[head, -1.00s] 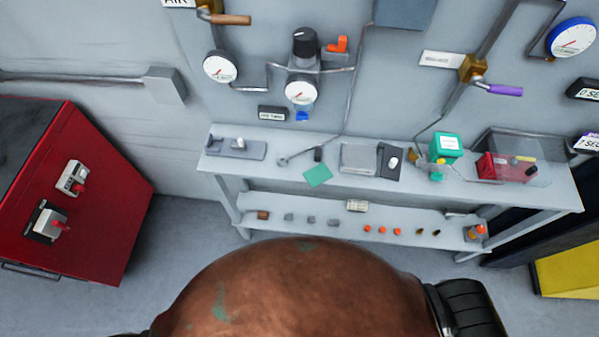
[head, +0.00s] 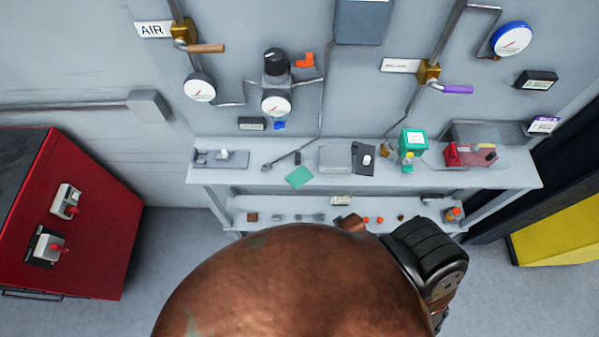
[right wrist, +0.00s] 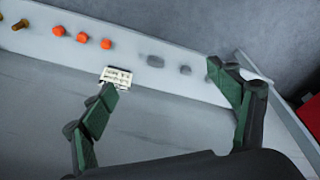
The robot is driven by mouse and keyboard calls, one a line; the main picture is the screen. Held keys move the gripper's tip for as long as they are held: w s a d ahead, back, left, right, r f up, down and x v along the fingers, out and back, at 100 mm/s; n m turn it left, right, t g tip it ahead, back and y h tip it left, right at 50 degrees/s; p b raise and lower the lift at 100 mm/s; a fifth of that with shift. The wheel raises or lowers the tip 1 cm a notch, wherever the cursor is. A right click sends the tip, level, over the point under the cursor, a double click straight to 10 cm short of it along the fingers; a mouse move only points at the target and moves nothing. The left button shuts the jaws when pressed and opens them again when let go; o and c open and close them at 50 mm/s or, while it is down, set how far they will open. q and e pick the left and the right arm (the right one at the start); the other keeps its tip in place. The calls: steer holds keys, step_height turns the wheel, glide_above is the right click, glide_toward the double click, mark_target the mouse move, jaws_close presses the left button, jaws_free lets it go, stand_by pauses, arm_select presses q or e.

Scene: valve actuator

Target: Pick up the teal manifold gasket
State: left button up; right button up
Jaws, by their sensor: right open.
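A flat teal square (head: 299,177), which looks like the manifold gasket, lies on the bench top (head: 230,178) near its front edge, left of centre in the head view. It is not seen in the right wrist view. My right gripper (right wrist: 162,80) is open and empty in the right wrist view, with its two green fingers spread apart over the lower shelf (right wrist: 185,85). One fingertip overlaps a white label (right wrist: 117,76) in that view. My right gripper's fingers are hidden in the head view behind my own body and arm. My left gripper is not in view.
The bench top holds a grey fixture (head: 220,158), a grey plate (head: 334,158), a teal box (head: 412,140) and a red box (head: 470,154). Several small parts, some orange (right wrist: 82,38), stand on the lower shelf. A red cabinet (head: 90,220) stands at left.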

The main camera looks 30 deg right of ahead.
steer(key=w+a+r+t+y+p, duration=0.1)
steer(key=w+a+r+p, duration=0.15)
steer(key=r, duration=1.05)
steer(key=w+a+r+t+p, duration=0.1)
steer(key=w+r, duration=0.3)
steer(key=r, duration=0.8)
steer(key=w+a+r+n+g+y+p, duration=0.1)
steer(key=w+a+r+n, duration=0.1)
steer(key=w+a+r, duration=0.4)
steer(key=w+a+r+n+g+y, duration=0.15)
steer(key=w+a, duration=0.25)
steer(key=a, duration=0.4)
steer(key=m+g+h, duration=0.2)
steer(key=m+h, duration=0.1)
glide_toward(299, 177)
steer(key=shift+s+d, duration=0.1)
steer(key=shift+d, duration=0.15)
arm_select(q)
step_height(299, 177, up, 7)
steer(key=p, duration=0.1)
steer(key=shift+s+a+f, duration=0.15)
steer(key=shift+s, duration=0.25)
arm_select(e)
steer(key=shift+n, duration=0.25)
steer(key=shift+w+a+f, duration=0.1)
steer(key=shift+f, duration=1.75)
steer(key=shift+w+f, duration=0.15)
steer(key=shift+f, duration=1.7)
